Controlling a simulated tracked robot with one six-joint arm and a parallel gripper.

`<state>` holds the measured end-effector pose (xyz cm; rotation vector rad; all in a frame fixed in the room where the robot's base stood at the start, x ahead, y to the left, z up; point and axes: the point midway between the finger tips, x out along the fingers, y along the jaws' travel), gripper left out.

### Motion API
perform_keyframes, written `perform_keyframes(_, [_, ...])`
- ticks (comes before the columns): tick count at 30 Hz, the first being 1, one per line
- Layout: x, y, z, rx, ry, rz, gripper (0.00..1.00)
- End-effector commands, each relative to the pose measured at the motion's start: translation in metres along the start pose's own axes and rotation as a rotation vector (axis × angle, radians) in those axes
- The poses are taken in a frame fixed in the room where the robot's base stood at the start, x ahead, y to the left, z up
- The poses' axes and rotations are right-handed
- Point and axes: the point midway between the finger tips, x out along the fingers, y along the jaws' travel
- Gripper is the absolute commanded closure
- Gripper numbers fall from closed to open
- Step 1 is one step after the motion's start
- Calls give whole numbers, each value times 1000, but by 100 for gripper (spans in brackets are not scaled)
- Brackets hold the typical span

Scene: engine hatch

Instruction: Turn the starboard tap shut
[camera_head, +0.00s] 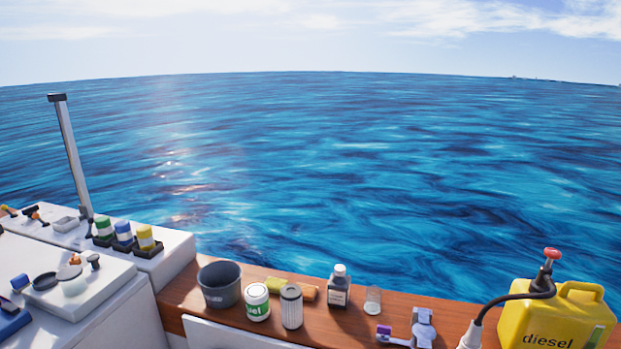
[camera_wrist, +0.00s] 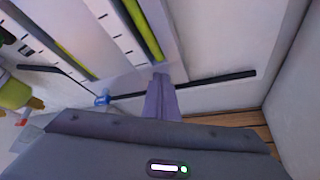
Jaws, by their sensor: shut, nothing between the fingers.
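In the wrist view my gripper (camera_wrist: 160,80) is shut, with its two purple-grey fingers together and nothing held. Its tips are close to the lower end of a yellow-green sight tube (camera_wrist: 143,30) on a pale panel. A second yellow-green tube (camera_wrist: 63,50) runs to the left. A small blue fitting (camera_wrist: 102,99), possibly a tap handle, sits left of my fingers, apart from them. I cannot tell which part is the starboard tap or how it is turned. My gripper is not identifiable in the head view.
A thin black bar (camera_wrist: 215,81) crosses behind my fingers; a pale wall (camera_wrist: 292,75) stands right. In the head view a wooden ledge (camera_head: 350,320) holds a grey bucket (camera_head: 219,285), several containers and a yellow diesel can (camera_head: 550,322). Open sea lies beyond.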

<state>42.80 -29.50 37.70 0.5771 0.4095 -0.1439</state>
Motion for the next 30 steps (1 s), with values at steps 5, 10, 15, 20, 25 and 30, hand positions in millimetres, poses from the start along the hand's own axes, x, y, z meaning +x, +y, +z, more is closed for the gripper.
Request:
perform_keyframes(5, [0,-1,0,0,2,0,100])
perform_keyframes(10, [-1,-3,0,0,2,0,100])
perform_keyframes(15, [-1,-7,1,0,1,0,100])
perform_keyframes(20, [-1,-10,2,0,1,-1,100])
perform_keyframes(25, [-2,-14,2,0,1,0,100])
perform_keyframes(30, [-1,-17,2,0,2,0,100])
